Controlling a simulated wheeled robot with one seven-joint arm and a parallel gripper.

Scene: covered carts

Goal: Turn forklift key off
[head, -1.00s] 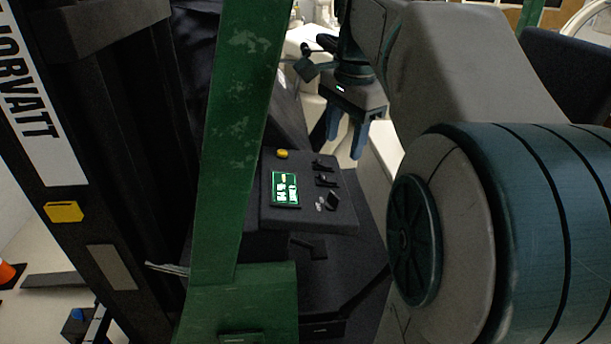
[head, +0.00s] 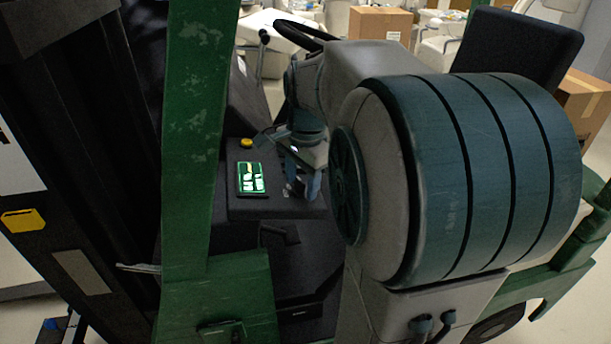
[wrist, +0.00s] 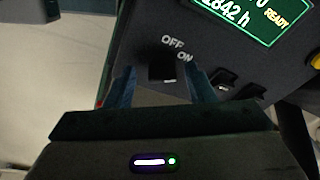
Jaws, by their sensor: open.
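The forklift's dark control panel (head: 262,208) carries a lit green display (head: 251,178), which reads READY in the wrist view (wrist: 262,14). The ignition key (wrist: 162,68) shows in the wrist view as a dark block beside the white OFF and ON labels (wrist: 177,48). My gripper (wrist: 163,88) is open, with one blue finger on each side of the key. Any contact with it cannot be told. In the head view my gripper (head: 303,186) points down at the right part of the panel and mostly hides the key area.
Black levers (wrist: 224,80) stand on the panel right of the key in the wrist view. A yellow button (head: 246,143) sits above the display. A green forklift post (head: 190,150) rises at left. A steering wheel (head: 300,35) and a dark seat (head: 520,55) lie beyond my arm.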

